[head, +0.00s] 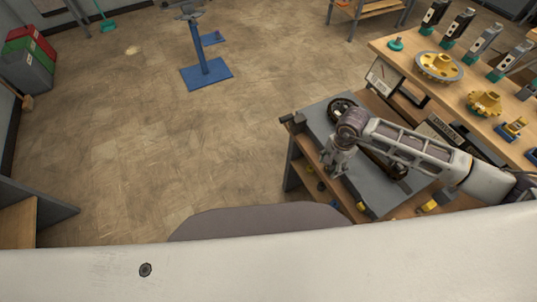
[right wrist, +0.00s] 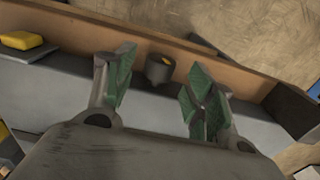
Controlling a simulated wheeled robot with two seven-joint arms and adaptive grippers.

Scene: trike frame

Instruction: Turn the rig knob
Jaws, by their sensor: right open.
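My right arm reaches in from the right in the head view. Its gripper (head: 335,165) hangs over the near-left part of a grey plate (head: 372,190) on a workbench. In the right wrist view the right gripper (right wrist: 160,85) is open and empty, with green-padded fingers spread apart. A dark grey round knob (right wrist: 159,69) shows between and just beyond the fingertips, apparently apart from both pads. I cannot pick out the knob in the head view, where the gripper and arm cover that area. My left gripper is out of view.
A dark long part with round ends (head: 343,107) lies on the plate, partly under my arm. A wooden table (head: 405,62) with gears and upright tools stands behind at the right. A blue stand (head: 207,72) is farther off.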

